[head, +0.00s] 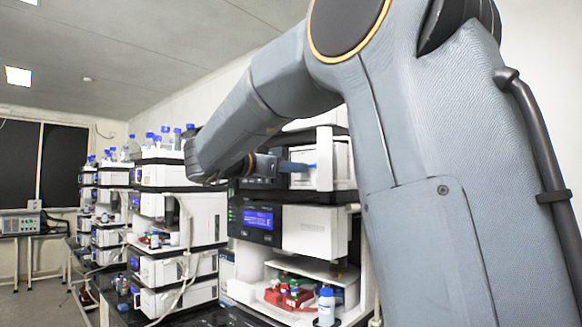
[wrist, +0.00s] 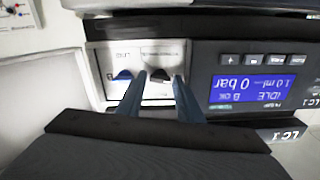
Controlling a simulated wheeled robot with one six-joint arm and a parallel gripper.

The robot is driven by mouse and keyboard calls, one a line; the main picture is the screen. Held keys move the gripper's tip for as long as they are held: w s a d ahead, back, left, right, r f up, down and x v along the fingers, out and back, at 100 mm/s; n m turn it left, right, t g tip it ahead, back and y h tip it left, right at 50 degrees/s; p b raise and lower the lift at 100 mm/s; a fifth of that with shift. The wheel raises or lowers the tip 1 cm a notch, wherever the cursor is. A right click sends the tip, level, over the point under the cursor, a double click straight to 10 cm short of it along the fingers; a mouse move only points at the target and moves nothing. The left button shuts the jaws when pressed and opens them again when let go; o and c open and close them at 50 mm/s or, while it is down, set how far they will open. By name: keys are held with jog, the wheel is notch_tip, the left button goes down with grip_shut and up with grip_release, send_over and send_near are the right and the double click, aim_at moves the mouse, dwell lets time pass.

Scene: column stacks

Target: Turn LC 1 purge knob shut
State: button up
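The LC 1 pump front shows upside down in the wrist view, with its blue display (wrist: 250,88) reading 0 bar and IDLE. A pale panel (wrist: 143,57) beside the display carries small printing and dark knob-like parts. One dark part (wrist: 160,75) lies between my fingertips; a blue one (wrist: 122,74) is just left of them. I cannot read which is the purge knob. My gripper (wrist: 161,78) is open, its two blue fingers pointing at the panel, with a gap between them. Contact cannot be told. In the head view my gripper (head: 297,166) is at the stack's upper part.
Below the gripper is a module with a lit blue display (head: 258,220). A red rack of vials (head: 288,296) and a blue-capped bottle (head: 326,305) stand lower in the stack. More stacks (head: 160,215) line the left. My arm hides the right side.

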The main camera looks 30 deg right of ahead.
jog(key=c, duration=0.6)
jog(key=shift+c, duration=0.2)
jog(key=shift+m+b, duration=0.3)
jog(key=m+b, duration=0.5)
jog(key=shift+f, duration=0.2)
jog(key=m+b, duration=0.5)
jog(key=b, duration=0.1)
jog(key=shift+m, duration=0.4)
jog(key=m+b, duration=0.4)
jog(key=shift+r+m+b, duration=0.1)
jog(key=shift+m+b, duration=0.2)
jog(key=shift+b, duration=0.1)
jog(key=o, duration=0.8)
